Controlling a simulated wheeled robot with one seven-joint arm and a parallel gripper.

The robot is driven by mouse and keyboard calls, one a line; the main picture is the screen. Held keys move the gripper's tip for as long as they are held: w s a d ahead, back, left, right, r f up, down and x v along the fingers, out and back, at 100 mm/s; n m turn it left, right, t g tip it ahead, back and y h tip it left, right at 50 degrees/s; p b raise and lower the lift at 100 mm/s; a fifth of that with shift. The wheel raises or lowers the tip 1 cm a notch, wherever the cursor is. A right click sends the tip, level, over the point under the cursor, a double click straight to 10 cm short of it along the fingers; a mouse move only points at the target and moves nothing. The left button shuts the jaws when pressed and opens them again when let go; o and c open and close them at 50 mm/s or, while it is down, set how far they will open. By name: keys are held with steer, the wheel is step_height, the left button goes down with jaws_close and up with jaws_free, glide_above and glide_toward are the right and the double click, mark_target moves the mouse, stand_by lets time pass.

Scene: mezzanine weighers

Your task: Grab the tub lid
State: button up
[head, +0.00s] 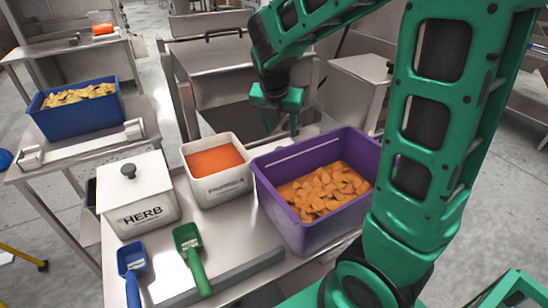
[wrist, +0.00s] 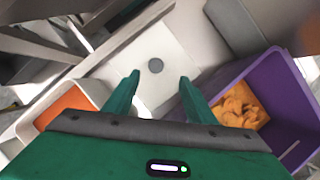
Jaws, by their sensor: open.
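In the wrist view, a white square lid (wrist: 168,48) with a round grey knob (wrist: 155,66) lies flat beyond an open white tub of orange food. I cannot make this lid out clearly in the head view. The open tub (head: 221,190) stands at the middle of the steel table, and it also shows at the left of the wrist view (wrist: 22,126). My gripper (head: 280,127) is open and empty behind the tub and a purple crate. In the wrist view its fingers (wrist: 158,77) point towards the lid, with the knob showing between the tips. The gap to it is hard to judge.
The purple crate (head: 268,196) of orange pieces stands close on the right. A lidded white HERB tub (head: 138,211) is at left. A blue scoop (head: 131,262) and a green scoop (head: 189,248) lie in front. A steel machine (head: 212,58) stands behind.

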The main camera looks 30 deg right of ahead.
glide_toward(280, 147)
step_height(280, 147, down, 2)
steer(key=shift+x, duration=3.05)
steer(key=shift+s, duration=0.15)
steer(key=shift+c, duration=0.5)
